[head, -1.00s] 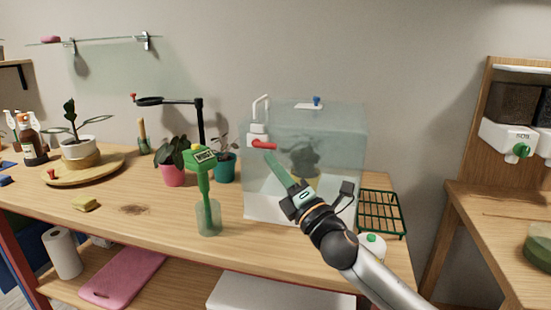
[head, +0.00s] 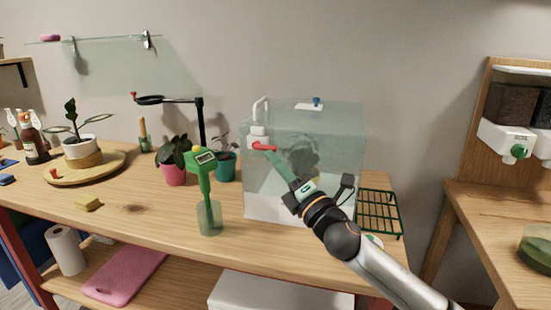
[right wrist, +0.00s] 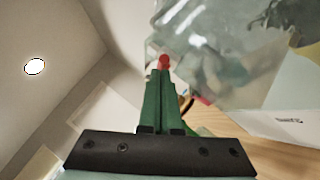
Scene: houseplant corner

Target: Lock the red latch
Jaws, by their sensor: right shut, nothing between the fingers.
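The red latch (head: 264,147) is a short lever on a white fitting at the upper left of the clear glass tank (head: 340,130). It points roughly level to the right in the head view. My right gripper (head: 269,153) is shut and empty, with its green fingertips at or just below the latch's right end. In the right wrist view the shut fingers (right wrist: 162,75) point at a red rounded end (right wrist: 164,61), which shows right at their tips. I cannot tell whether they touch it. My left gripper is not in view.
A green wire rack (head: 380,212) lies right of the tank. The table's front left is mostly clear.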

